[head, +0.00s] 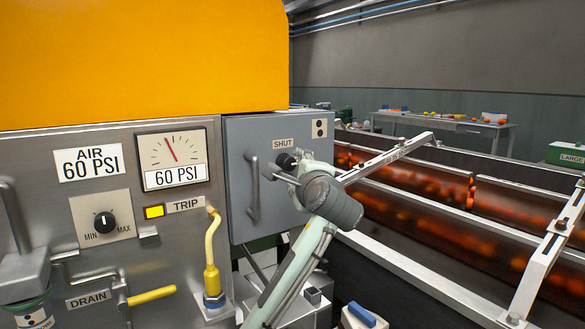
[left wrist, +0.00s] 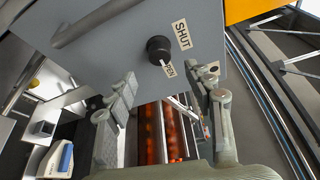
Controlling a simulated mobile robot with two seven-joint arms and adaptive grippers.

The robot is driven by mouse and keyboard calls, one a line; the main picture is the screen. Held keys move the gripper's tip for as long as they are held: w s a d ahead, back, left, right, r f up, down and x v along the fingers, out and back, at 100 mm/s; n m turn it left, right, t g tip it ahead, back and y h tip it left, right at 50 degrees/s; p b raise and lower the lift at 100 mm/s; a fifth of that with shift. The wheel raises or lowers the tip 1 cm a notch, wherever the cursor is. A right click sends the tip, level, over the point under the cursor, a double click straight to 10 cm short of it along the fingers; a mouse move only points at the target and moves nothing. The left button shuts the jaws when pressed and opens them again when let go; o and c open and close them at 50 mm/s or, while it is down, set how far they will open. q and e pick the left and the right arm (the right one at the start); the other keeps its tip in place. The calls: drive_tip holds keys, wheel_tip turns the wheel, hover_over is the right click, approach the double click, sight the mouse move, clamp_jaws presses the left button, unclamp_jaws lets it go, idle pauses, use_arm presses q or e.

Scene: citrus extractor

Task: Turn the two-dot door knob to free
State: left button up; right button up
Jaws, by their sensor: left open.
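The two-dot door (head: 240,140) is a blue-grey panel with a two-dot plate (head: 319,128) at its upper right. Its black round knob (head: 285,160) is below a SHUT label (head: 283,143), partly hidden by my gripper. In the left wrist view the knob (left wrist: 158,48) shows whole, with the SHUT label (left wrist: 182,35) beside it and a second small label, not fully readable, at its edge. My left gripper (head: 290,168) is open in front of the knob. Its fingers (left wrist: 162,75) stand on either side, apart from the knob. My right gripper is not in view.
The door has a vertical bar handle (head: 253,188) left of the knob. A yellow hose (head: 211,250), a gauge (head: 171,158) and a min-max dial (head: 104,222) are on the steel panel to the left.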

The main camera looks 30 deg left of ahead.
use_arm(q)
drive_tip(key=shift+v, duration=1.85)
drive_tip(key=shift+f, duration=0.1)
